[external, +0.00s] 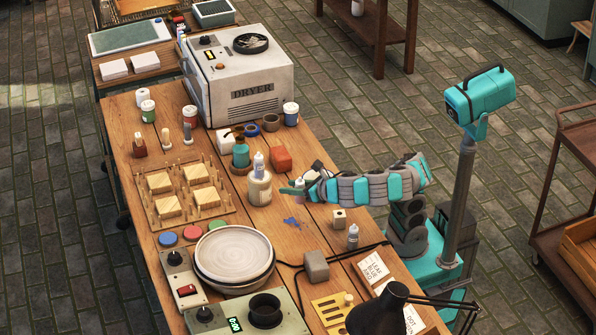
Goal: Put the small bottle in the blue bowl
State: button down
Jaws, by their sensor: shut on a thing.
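My gripper (293,189) is over the middle of the table, just right of a large cream bottle with a pale nozzle (259,187). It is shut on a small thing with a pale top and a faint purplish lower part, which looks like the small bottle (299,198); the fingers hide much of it. A small blue bowl (252,130) sits farther back, in front of the dryer. Another little bottle with a pale cap (353,237) stands on the table below my arm.
The dryer (245,80) rises behind.

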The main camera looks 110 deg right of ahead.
jog(key=s+d+r+m+g+h+p, duration=0.1)
jog(key=s+d+r+m+g+p, duration=0.15)
jog(key=s+d, duration=0.35)
jog(key=s+d+r+m+g+h+p, duration=0.1)
jog(key=s+d+r+m+g+p, duration=0.1)
jog(key=s+d+m+g+p, duration=0.35)
jog(key=shift+n+t, duration=0.4)
jog(key=shift+n, duration=0.4)
jog(key=shift+s+d+f+b, duration=0.3)
jog(key=shift+f+b, duration=0.65)
jog(key=shift+f, duration=0.95)
jog(key=shift+s+d+f+b, duration=0.3)
jog(key=shift+f+b, duration=0.6)
jog(key=shift+f, duration=0.95)
jog(key=shift+s+d+f+b, duration=0.15)
jog(key=shift+d+f+b, duration=0.3)
jog(key=shift+f+b, duration=1)
jog(key=shift+f+p, duration=0.4)
jog(key=shift+p, duration=0.1)
jog(key=shift+c, duration=2.1)
grip_release()
jog(key=shift+r, duration=0.1)
notch_tip(320, 180, up, 7)
jog(key=p, duration=0.4)
